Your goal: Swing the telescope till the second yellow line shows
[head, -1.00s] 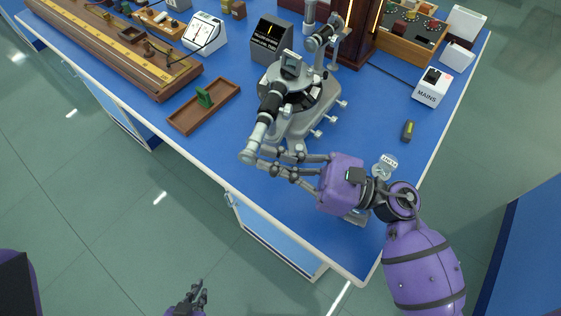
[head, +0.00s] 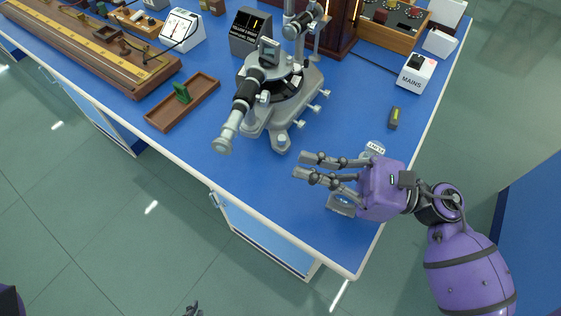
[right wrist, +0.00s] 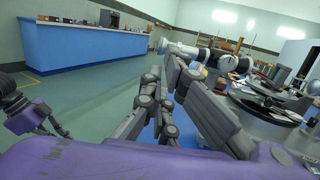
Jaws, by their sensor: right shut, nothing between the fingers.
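The grey and black spectrometer (head: 284,88) stands on the blue bench. Its telescope (head: 241,108) slopes toward the bench's front edge, eyepiece end nearest me. The dark display box (head: 250,33) behind it shows a thin yellow line; its lettering is too small to read surely. My right gripper (head: 300,166) is shut and empty, right of the eyepiece and apart from it. In the right wrist view the fingers (right wrist: 165,75) show with the telescope (right wrist: 188,49) beyond. My left gripper (head: 192,308) barely shows at the bottom edge, off the bench; its fingers are unclear.
A wooden tray (head: 183,104) with a green piece lies left of the telescope. A long wooden rail (head: 95,50) is at the left. The white MAINS box (head: 415,72) and a small dark block (head: 394,118) are at the right. Bare bench lies in front of the spectrometer.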

